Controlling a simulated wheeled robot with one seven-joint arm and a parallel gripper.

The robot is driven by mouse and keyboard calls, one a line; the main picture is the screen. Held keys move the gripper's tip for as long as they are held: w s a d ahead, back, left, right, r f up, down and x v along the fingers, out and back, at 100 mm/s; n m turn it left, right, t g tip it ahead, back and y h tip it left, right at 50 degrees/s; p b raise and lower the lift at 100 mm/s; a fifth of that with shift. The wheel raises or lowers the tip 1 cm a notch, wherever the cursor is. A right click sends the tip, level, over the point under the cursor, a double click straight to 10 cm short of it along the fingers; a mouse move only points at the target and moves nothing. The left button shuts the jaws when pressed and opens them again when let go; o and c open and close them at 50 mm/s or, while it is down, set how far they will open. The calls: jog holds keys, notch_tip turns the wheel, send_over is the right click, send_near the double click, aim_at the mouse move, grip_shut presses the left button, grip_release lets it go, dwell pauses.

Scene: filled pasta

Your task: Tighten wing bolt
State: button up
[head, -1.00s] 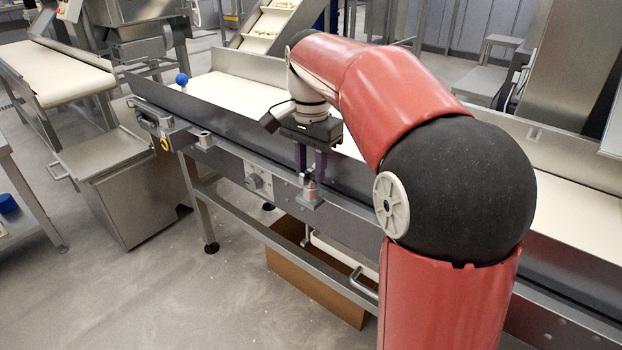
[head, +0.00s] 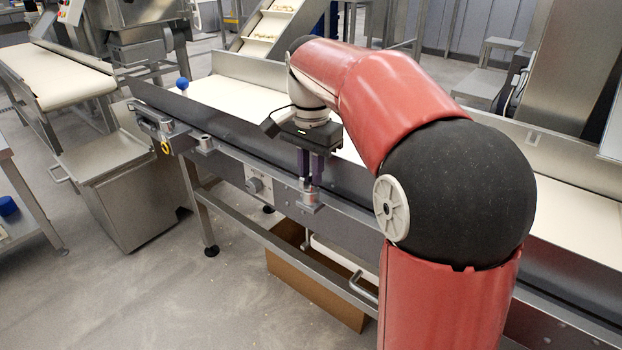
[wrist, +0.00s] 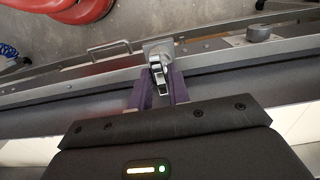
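The wing bolt (wrist: 157,68) is a small metal piece with a dark lower part, standing on a metal block on the side rail of the conveyor (head: 230,163). In the head view its block (head: 310,203) shows just below my fingers, and the bolt itself is mostly hidden. My gripper (head: 311,180) points straight down with two purple fingers. In the wrist view the fingers (wrist: 160,92) stand on either side of the bolt, close against it, and appear shut on it.
A control knob (head: 254,186) is on the conveyor's side. A cardboard box (head: 315,290) stands beneath. The floor at front left is clear.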

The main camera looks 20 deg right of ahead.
grip_shut()
jog(key=m+p, duration=0.2)
jog(key=m, duration=0.2)
jog(key=shift+r, duration=0.15)
jog(key=m+p, duration=0.1)
jog(key=m, duration=0.6)
jog(key=shift+f+m+p, duration=0.2)
jog(key=shift+m+p, duration=0.1)
jog(key=shift+p, duration=0.05)
